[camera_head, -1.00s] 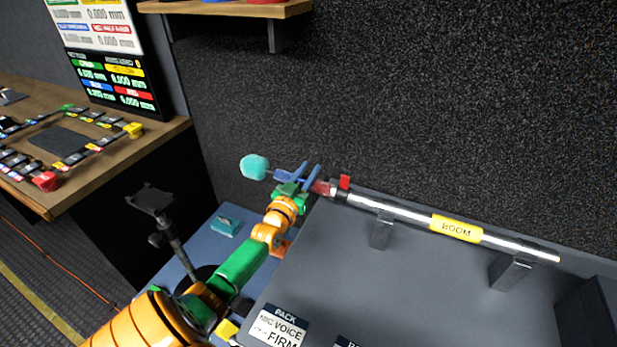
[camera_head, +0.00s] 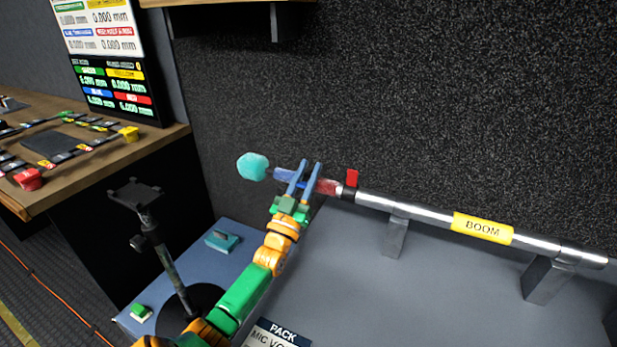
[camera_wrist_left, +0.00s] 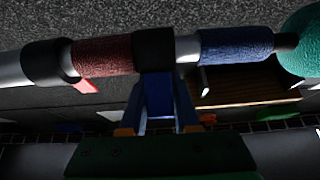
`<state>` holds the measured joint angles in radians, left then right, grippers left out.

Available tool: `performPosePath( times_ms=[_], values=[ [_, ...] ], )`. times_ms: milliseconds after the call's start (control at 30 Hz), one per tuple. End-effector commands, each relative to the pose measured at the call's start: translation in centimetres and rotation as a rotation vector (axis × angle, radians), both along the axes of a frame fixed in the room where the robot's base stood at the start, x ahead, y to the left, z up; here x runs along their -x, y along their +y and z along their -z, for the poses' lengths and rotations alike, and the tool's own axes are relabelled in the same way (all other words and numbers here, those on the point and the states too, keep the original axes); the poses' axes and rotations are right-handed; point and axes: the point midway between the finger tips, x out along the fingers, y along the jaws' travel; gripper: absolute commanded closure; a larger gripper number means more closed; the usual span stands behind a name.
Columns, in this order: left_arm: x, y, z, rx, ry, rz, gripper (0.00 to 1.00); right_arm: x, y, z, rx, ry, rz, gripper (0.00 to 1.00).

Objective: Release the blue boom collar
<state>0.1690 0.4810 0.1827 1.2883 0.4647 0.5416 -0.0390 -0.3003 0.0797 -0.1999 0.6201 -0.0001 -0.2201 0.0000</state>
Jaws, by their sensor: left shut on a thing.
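The boom (camera_head: 430,216) is a silver pole with a yellow BOOM label (camera_head: 482,228). Its left end carries a red sleeve (camera_head: 328,187), the blue collar (camera_head: 284,175) and a teal foam ball (camera_head: 252,166). My left gripper (camera_head: 304,176) has its two blue fingers across the pole between the blue and red parts, shut on the pole. In the left wrist view the fingers (camera_wrist_left: 170,98) meet it by a black ring (camera_wrist_left: 154,50) and bare silver; the blue collar (camera_wrist_left: 236,44) is just right of them. The fingertips are partly hidden. My right gripper is not in view.
Grey brackets (camera_head: 396,236) hold the boom above a grey case top. A red tab (camera_head: 352,177) stands up from the pole. A dark phone-type stand (camera_head: 140,195) and a teal block (camera_head: 222,241) are left of my arm. A dark textured wall is close behind.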

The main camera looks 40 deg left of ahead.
Motion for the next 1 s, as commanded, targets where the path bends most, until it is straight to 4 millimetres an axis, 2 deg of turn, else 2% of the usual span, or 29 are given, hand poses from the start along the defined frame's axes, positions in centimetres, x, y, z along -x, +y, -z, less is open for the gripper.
performPosePath(
  times_ms=[233, 267, 367, 733, 867, 1000],
  values=[
    [0.0, 0.0, 0.0, 0.000, 0.000, 0.000, 1.00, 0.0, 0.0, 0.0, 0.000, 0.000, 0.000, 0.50],
    [0.0, 0.0, 0.0, 0.000, 0.000, 0.000, 0.68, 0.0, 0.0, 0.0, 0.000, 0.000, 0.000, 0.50],
    [0.0, 0.0, 0.0, 0.000, 0.000, 0.000, 0.41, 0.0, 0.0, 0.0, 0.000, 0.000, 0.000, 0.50],
    [0.4, -0.1, 0.4, 0.001, 0.002, 0.000, 0.40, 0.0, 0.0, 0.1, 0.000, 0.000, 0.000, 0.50],
    [2.2, -0.7, 1.7, 0.002, 0.004, 0.001, 0.40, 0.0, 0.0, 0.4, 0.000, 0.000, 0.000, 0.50],
    [5.1, -1.6, 1.4, 0.001, 0.004, 0.001, 0.40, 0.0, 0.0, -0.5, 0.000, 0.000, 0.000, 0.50]
  ],
)
